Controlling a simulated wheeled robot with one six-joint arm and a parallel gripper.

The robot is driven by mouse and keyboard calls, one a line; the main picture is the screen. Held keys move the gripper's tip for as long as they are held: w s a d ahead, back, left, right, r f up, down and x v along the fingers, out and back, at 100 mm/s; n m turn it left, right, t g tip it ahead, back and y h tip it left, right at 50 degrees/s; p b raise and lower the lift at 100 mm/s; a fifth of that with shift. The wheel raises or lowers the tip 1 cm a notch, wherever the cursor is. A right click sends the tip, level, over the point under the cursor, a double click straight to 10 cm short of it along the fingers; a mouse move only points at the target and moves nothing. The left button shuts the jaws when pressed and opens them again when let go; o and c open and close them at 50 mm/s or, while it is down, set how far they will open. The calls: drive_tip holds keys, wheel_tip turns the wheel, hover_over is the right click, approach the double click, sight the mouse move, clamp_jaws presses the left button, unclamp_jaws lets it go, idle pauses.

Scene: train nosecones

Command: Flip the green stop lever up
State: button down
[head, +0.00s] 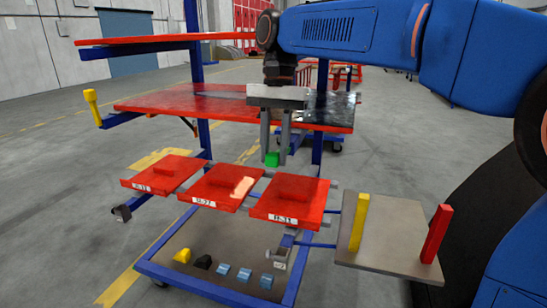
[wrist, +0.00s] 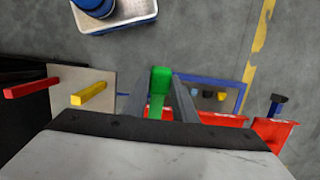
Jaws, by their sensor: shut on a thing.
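The green stop lever (head: 273,160) shows between the fingertips of my gripper (head: 274,154) in the head view, just behind the red plates. In the wrist view the green lever (wrist: 160,88) stands between the two grey fingers of my gripper (wrist: 158,92). The gripper is shut on the lever, with its fingers pointing down in the head view. The lever's lower end and mount are hidden behind the fingers and the plate, so its exact tilt cannot be told.
Red plates labelled R-18 (head: 163,174), R-27 (head: 218,188) and R-31 (head: 291,203) lie in front. A side panel (head: 388,246) carries a yellow lever (head: 359,222) and a red lever (head: 436,234). A red shelf (head: 190,103) is behind. Small blocks sit on the lower tray (head: 205,240).

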drive_tip(key=shift+w+d+r+g, duration=0.1)
drive_tip(key=shift+w+r+g, duration=0.05)
drive_tip(key=shift+r+g, duration=0.25)
drive_tip(key=c, duration=1.4)
unclamp_jaws()
drive_tip(key=shift+c, duration=0.2)
drive_tip(key=shift+r, duration=0.1)
